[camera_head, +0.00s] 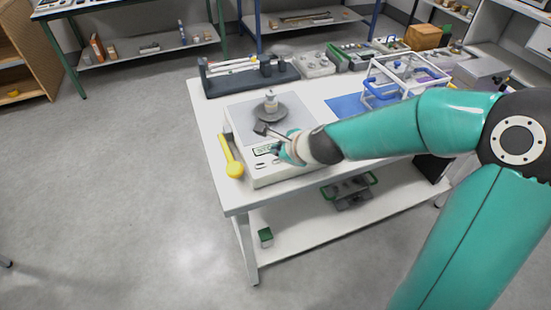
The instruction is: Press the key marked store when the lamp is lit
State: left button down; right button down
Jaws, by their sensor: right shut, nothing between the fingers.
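The balance (245,137) is a pale box on the white table, with a dark round pan (270,114) and a metal weight (270,100) standing on it. A small display (263,150) with green characters is on its front panel, partly covered by my right gripper. Small dark keys (261,165) lie below the display; their markings are too small to read. I cannot make out a separate lamp or tell whether one is lit. My right gripper (276,149) is shut and empty, over the front panel beside the display. I cannot tell whether it touches. My left gripper is out of view.
A yellow scoop-like tool (231,158) lies left of the balance. Behind are a dark rack (225,84) and a blue mat (346,106).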

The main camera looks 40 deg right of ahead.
jog(key=shift+r+p, duration=2.2)
jog(key=shift+r, duration=0.25)
jog(key=shift+f, duration=0.1)
